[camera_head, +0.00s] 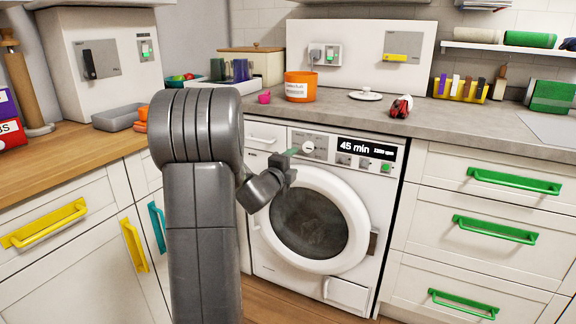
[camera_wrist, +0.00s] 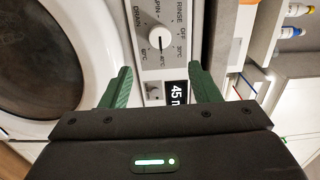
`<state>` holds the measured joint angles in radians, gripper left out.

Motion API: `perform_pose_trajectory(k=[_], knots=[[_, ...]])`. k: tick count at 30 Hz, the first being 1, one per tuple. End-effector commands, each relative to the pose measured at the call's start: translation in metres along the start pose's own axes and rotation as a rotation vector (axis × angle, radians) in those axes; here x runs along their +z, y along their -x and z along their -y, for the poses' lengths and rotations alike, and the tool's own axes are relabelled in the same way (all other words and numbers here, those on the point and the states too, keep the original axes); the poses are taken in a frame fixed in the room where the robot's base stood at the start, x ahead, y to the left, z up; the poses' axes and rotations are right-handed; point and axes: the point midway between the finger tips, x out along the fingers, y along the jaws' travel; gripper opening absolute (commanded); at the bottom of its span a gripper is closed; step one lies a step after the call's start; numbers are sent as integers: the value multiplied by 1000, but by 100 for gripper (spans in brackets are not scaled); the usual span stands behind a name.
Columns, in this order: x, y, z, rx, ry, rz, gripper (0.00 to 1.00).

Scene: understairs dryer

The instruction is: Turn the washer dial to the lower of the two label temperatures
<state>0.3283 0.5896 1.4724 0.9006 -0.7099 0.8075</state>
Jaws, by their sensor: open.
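The washer dial (camera_head: 308,147) is a round white knob on the washer's (camera_head: 262,246) control panel. In the wrist view the dial (camera_wrist: 160,42) is ringed by printed marks, among them DRAIN, SPIN, RINSE, OFF and several temperatures. Its dark pointer line seems to face the mark that reads like 40°C. My gripper (camera_wrist: 162,84) is open and empty, with its green fingers apart on either side of the dial's line and short of the knob. In the head view my gripper (camera_head: 290,153) is just left of the dial. No label with two temperatures is readable.
The washer display (camera_head: 367,149) reads 45 min. The round washer door (camera_head: 340,192) is shut, below the panel. The counter (camera_head: 350,110) above holds an orange bucket (camera_head: 300,87) with a small-print label. Drawers with green handles (camera_head: 495,229) stand at right.

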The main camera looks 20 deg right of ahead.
Motion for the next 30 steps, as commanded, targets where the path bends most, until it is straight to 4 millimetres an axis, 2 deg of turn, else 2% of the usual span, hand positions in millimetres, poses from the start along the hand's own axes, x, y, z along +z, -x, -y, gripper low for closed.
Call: perform_pose_trajectory(k=[4, 11, 24, 30], knots=[[0, 18, 1, 1, -1, 1, 56], [0, 26, 0, -1, -1, -1, 56], [0, 25, 0, 0, -1, -1, 56], [-1, 5, -1, -1, -1, -3, 56]])
